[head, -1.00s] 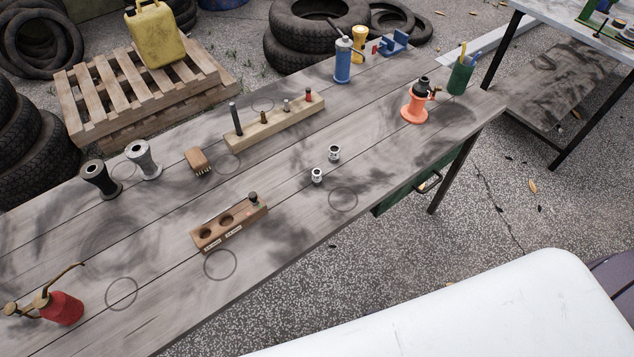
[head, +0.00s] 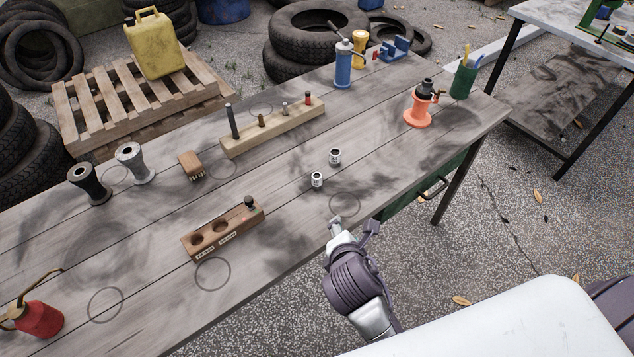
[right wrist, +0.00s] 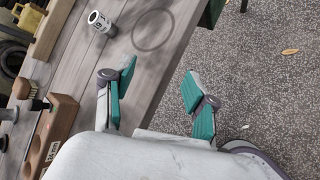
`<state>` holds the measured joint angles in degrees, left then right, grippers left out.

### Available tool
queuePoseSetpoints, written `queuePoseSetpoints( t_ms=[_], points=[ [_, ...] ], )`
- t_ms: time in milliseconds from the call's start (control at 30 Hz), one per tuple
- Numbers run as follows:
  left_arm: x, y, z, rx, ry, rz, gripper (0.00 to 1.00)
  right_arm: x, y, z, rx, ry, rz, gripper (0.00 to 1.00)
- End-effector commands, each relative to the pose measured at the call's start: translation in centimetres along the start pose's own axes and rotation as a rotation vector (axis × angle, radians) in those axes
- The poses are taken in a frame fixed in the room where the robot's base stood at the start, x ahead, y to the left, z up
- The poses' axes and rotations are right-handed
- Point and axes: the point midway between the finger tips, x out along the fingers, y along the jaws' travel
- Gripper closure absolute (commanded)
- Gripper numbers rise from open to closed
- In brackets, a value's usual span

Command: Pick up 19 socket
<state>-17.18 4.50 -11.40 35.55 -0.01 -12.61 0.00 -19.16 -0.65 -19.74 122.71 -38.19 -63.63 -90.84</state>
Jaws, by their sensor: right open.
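Two small silver sockets stand upright on the bench in the head view: a nearer socket (head: 317,180) and a farther socket (head: 335,156). Their marks are too small to read there. The right wrist view shows one socket (right wrist: 101,22) at the upper left, with a dark mark that looks like 19. My right gripper (head: 354,226) is open and empty at the bench's front edge, on the near side of both sockets. In the right wrist view its green-padded fingers (right wrist: 159,77) are spread, apart from the socket. My left gripper is not in view.
A wooden socket holder (head: 222,231) with round holes and one upright piece lies left of the sockets. A longer wooden rack (head: 272,130) with upright pieces stands behind. An orange jack (head: 418,108) stands at right. The bench around the sockets is clear.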

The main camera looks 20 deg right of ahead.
Motion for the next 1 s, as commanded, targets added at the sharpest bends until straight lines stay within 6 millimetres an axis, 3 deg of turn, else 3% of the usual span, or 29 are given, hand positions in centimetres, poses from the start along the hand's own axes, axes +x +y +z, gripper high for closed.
queuePoseSetpoints(
  t_ms=[100,200,333,467,800,1000],
  points=[
    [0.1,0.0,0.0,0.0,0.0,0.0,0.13,0.3,3.8,-0.2,-0.379,-0.092,0.092,0.43],
    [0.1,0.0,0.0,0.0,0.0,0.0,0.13,0.3,6.2,-0.5,-0.629,-0.166,0.139,0.43],
    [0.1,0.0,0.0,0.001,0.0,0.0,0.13,0.1,8.1,-0.8,-0.824,-0.231,0.168,0.43],
    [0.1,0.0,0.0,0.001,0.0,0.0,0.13,0.7,8.8,-0.8,-0.887,-0.253,0.174,0.43],
    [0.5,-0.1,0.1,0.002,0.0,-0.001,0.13,6.8,10.3,0.1,-0.886,-0.252,0.172,0.43],
    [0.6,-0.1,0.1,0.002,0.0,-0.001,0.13,8.3,10.7,0.3,-0.884,-0.25,0.173,0.43]
  ],
)
